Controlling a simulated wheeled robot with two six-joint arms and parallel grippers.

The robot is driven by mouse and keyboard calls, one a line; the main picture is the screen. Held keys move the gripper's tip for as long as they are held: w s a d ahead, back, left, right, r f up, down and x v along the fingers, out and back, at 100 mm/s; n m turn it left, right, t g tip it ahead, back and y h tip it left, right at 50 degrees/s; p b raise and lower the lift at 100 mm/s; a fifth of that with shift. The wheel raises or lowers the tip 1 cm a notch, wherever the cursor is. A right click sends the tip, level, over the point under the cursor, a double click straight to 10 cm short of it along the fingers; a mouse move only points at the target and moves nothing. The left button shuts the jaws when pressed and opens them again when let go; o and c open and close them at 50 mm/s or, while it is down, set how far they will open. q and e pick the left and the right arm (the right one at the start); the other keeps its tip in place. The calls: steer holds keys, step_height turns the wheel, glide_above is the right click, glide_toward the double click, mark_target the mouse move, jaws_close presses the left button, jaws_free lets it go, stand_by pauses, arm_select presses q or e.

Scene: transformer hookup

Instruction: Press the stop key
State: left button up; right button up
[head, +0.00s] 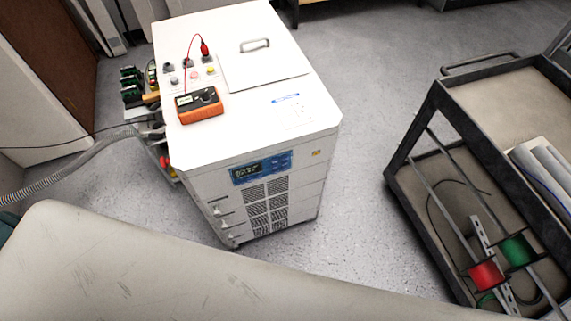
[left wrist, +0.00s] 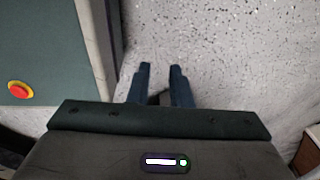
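The white cabinet (head: 300,150) stands on the floor in the middle of the head view. A blue control panel (head: 262,168) with a dark display (head: 248,170) is on the upper part of its front face. The panel's keys are too small to tell apart, so I cannot single out the stop key. My left gripper (left wrist: 160,68) shows only in the left wrist view. Its two fingers are apart with nothing between them, over bare speckled floor. The panel is not in that view. My right gripper is in neither view.
An orange meter (head: 199,105) with a red probe (head: 204,48) is on the cabinet top. Cables and a grey hose (head: 85,152) run off its left side. A dark-framed cart (head: 440,120) with red and green spools stands right. Floor is clear between.

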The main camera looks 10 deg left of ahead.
arm_select(q)
jaws_close()
stand_by(1.4)
